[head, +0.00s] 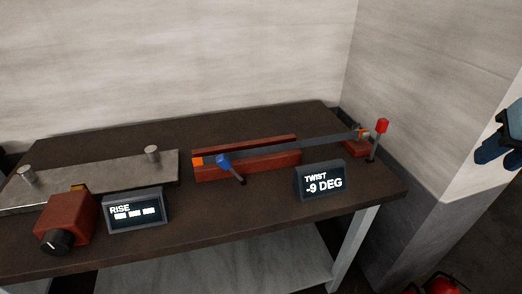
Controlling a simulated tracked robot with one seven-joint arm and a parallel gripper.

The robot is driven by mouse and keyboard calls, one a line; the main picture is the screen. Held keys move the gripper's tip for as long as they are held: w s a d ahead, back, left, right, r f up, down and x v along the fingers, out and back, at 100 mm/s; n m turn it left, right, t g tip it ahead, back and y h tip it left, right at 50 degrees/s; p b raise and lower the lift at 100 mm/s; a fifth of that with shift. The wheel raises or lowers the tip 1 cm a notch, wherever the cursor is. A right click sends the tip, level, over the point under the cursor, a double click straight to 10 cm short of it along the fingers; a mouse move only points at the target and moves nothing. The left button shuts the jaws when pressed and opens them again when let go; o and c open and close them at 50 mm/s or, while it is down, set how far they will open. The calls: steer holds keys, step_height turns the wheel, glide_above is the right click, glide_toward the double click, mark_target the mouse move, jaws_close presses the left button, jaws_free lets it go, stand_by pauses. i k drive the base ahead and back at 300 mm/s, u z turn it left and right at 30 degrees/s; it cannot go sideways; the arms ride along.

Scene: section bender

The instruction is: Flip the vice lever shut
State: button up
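The vice has two long red-brown jaws (255,168) on the dark bench, with a flat grey bar (325,139) between them. A lever with a blue handle (223,162) stands at the front of the vice, towards its left end. Its thin rod slants from the bench up and left to the handle, in front of the front jaw. The picture does not clearly show whether the jaws press on the bar. A dark blue part of my arm (498,145) shows at the right edge, well away from the lever. I cannot make out fingertips there.
A red-knobbed lever (382,126) stands upright at the bar's right end. A display (320,181) reads TWIST -9 DEG; another (136,211) reads RISE. A grey plate with pegs (95,180) and a red box with a black knob (66,222) stand left. The bench's rear (230,123) is clear.

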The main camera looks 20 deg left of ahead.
mark_target(224, 162)
steer(key=u, duration=0.85)
steer(key=i, duration=0.1)
steer(key=z, duration=1.7)
steer(key=k, duration=1.55)
steer(key=u, duration=1.6)
steer(key=i, duration=1)
steer(key=z, duration=0.1)
